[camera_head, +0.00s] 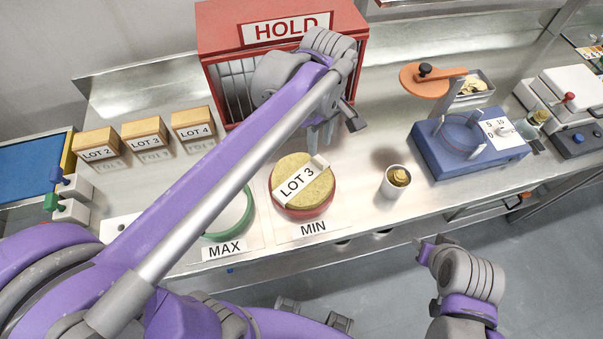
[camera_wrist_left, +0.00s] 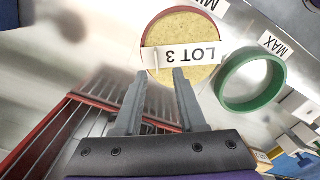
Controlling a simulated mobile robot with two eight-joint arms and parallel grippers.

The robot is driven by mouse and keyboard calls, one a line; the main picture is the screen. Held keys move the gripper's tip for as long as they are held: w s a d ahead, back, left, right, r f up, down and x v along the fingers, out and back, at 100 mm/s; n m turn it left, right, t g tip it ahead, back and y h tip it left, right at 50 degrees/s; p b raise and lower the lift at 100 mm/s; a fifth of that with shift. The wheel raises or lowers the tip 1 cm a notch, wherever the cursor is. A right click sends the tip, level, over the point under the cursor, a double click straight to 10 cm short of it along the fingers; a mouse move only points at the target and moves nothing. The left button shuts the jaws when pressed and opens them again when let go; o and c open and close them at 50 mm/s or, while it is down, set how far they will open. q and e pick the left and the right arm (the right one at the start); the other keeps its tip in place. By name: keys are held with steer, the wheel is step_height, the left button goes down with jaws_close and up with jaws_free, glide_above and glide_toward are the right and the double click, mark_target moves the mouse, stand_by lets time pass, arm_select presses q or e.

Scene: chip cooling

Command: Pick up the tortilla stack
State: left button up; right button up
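The tortilla stack (camera_head: 298,172) is a round yellow stack with a white "LOT 3" band across its top. It sits in a red ring (camera_head: 305,213) at the "MIN" label. In the left wrist view the stack (camera_wrist_left: 184,27) lies just beyond the fingertips, with its band (camera_wrist_left: 190,55) across their line. My left gripper (camera_head: 320,140) is behind the stack, in front of the red HOLD cage, fingers down. Its fingers (camera_wrist_left: 160,74) are apart with nothing between them. My right gripper (camera_head: 432,247) is off the counter's front edge; its finger gap is unclear.
The red HOLD cage (camera_head: 212,45) stands at the back. A green ring (camera_head: 240,222) is left of the stack, by the "MAX" label. A white cup (camera_head: 390,187) and blue device (camera_head: 467,155) stand to the right. Wooden lot blocks (camera_head: 144,131) are at the left.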

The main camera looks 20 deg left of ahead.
mark_target(317, 160)
arm_select(q)
step_height(317, 160, down, 2)
steer(key=shift+s+d+f, duration=0.1)
steer(key=shift+s+f, duration=0.05)
steer(key=f, duration=0.1)
steer(key=w+f, duration=0.1)
steer(key=f, duration=0.3)
steer(key=shift+w+a, duration=0.2)
steer(key=shift+a, duration=0.15)
steer(key=shift+f, duration=0.35)
steer(key=shift+s, duration=0.1)
jaws_close()
stand_by(0.6)
